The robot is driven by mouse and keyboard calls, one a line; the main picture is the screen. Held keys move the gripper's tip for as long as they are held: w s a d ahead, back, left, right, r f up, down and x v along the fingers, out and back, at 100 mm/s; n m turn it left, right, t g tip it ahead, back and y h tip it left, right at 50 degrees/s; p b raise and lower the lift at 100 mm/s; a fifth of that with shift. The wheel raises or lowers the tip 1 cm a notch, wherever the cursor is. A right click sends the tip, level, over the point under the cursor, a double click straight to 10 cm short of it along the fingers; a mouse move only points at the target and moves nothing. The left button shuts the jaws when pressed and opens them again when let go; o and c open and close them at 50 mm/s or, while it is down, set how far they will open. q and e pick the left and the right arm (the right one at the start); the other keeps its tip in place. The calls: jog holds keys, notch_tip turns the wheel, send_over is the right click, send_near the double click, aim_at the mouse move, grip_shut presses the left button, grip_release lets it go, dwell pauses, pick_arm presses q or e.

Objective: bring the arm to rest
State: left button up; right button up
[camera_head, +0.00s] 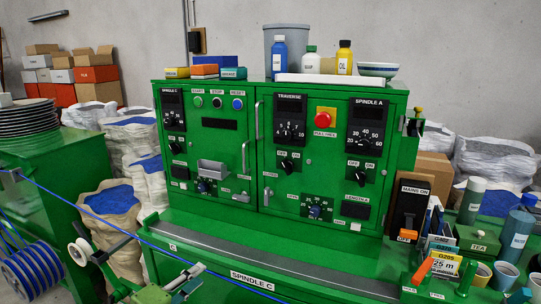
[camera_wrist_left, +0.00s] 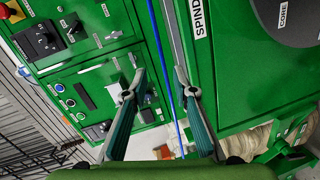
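My left gripper (camera_head: 186,279) is at the bottom of the head view, in front of the green machine (camera_head: 215,232) and just below the blue cable (camera_head: 98,218). In the left wrist view my left gripper (camera_wrist_left: 160,72) has its two teal-padded fingers apart, with no object clamped between them. The blue cable (camera_wrist_left: 167,62) runs through the gap between the fingers in that view; its depth relative to the tips is hard to tell. My right gripper is not in view.
A blue cable spool (camera_head: 33,272) and a white pulley (camera_head: 80,252) stand at the lower left. Bottles (camera_head: 279,57) and small boxes stand on the machine's top. The grey strip along its front edge looks bare.

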pick_arm(q)
jog(key=s+d+f+m+g+y, duration=0.3)
jog(key=s+f+m+g, duration=0.45)
jog(key=s+f, duration=0.95)
jog(key=s+a+f+m+g+y, duration=0.1)
jog(key=s+a+m+g+y, duration=0.15)
jog(key=s, duration=0.75)
jog(key=s+a+m+g+y, duration=0.1)
jog(key=s+a+m, duration=0.15)
jog(key=s, duration=0.75)
notch_tip(320, 180, down, 28)
jog(key=s+r+g, duration=0.1)
jog(key=s, duration=0.1)
jog(key=s+a+f+g, duration=0.1)
jog(key=s+a+f, duration=0.1)
jog(key=s+f, duration=1.4)
jog(key=shift+s+a+b, duration=0.15)
jog(key=shift+a+b, duration=0.1)
jog(key=shift+b, duration=0.1)
jog(key=shift+m+y, duration=0.25)
jog(key=shift+c, duration=0.5)
